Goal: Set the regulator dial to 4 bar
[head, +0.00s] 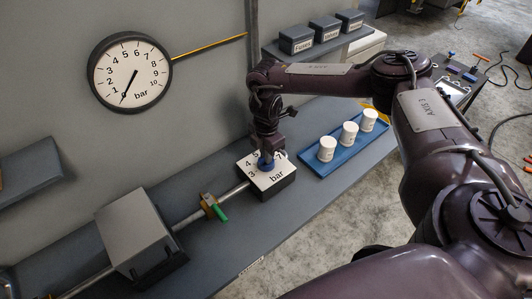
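The regulator is a dark box with a white top face (257,178) marked with numbers and "bar"; 3, 4 and 5 show around its left side and a 7 shows on the right. Its blue dial (266,164) stands in the middle of that face. My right gripper (270,153) points down right at the dial and hides part of it and some numbers. I cannot tell whether its fingers are closed on the dial. The dial's pointer setting is not readable. The round wall gauge (130,72) has its needle near 0. My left gripper is not in view.
A pipe (190,219) with a green-handled valve (220,212) runs from the regulator to a grey box (135,232). A blue tray (345,155) with three white cups stands right of the regulator. Labelled bins (296,40) sit on a shelf behind. My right arm spans the right side.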

